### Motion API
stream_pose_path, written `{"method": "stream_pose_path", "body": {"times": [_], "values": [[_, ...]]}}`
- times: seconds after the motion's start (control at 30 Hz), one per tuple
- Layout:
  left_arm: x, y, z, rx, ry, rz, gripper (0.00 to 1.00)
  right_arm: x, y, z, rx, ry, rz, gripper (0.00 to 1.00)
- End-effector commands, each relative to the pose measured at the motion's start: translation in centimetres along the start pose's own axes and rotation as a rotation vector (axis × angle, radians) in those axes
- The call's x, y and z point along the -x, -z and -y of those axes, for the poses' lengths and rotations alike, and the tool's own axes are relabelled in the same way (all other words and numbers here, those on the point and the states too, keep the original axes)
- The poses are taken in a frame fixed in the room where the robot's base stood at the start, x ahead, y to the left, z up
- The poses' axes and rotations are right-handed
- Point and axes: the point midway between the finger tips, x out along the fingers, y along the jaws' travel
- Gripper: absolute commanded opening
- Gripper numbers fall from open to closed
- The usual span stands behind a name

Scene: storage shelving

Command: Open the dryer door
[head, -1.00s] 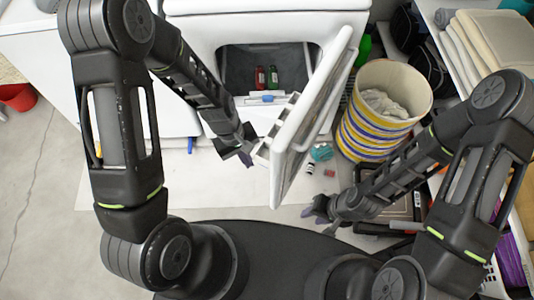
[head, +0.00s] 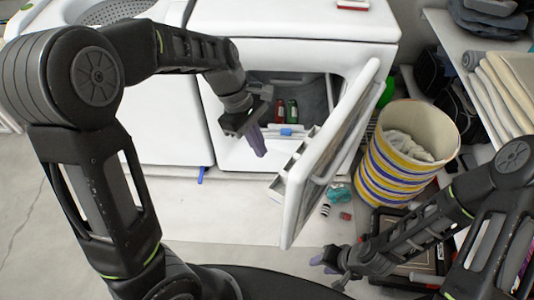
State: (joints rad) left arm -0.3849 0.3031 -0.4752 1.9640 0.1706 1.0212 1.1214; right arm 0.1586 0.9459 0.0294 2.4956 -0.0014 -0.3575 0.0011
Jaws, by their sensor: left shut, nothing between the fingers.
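The white dryer (head: 295,27) stands at the back centre. Its door (head: 318,165) is swung well open to the right, and its inner side with a ledge faces left. The dark opening (head: 322,92) shows several small items inside. My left gripper (head: 258,145) is shut and empty, in front of the left part of the opening. It is apart from the door, to the left of it. My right gripper (head: 325,258) is low, near the floor below the door's lower corner; its finger gap is too small to make out.
A striped basket (head: 405,160) with white cloth stands right of the door. Small items, including a teal one (head: 340,195), lie on the floor by the door. A shelf with folded towels (head: 505,85) is at the right. Floor at the left is clear.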

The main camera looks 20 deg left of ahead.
Motion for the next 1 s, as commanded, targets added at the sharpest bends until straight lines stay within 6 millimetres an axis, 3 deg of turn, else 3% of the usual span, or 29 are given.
{"method": "stream_pose_path", "body": {"times": [0.5, 0.7, 1.0], "values": [[-9.4, -0.2, 0.1, -0.001, 0.005, 0.000, 0.00, -0.7, 0.0, -0.3, 0.000, 0.000, 0.000, 0.36], [-10.1, -3.0, 0.1, -0.002, 0.001, -0.001, 0.00, -0.1, 0.0, -0.1, 0.000, 0.000, 0.000, 0.36], [-10.4, -3.7, 0.0, -0.001, 0.000, 0.000, 0.00, -0.1, 0.0, 0.0, 0.000, 0.000, 0.000, 0.36]]}}
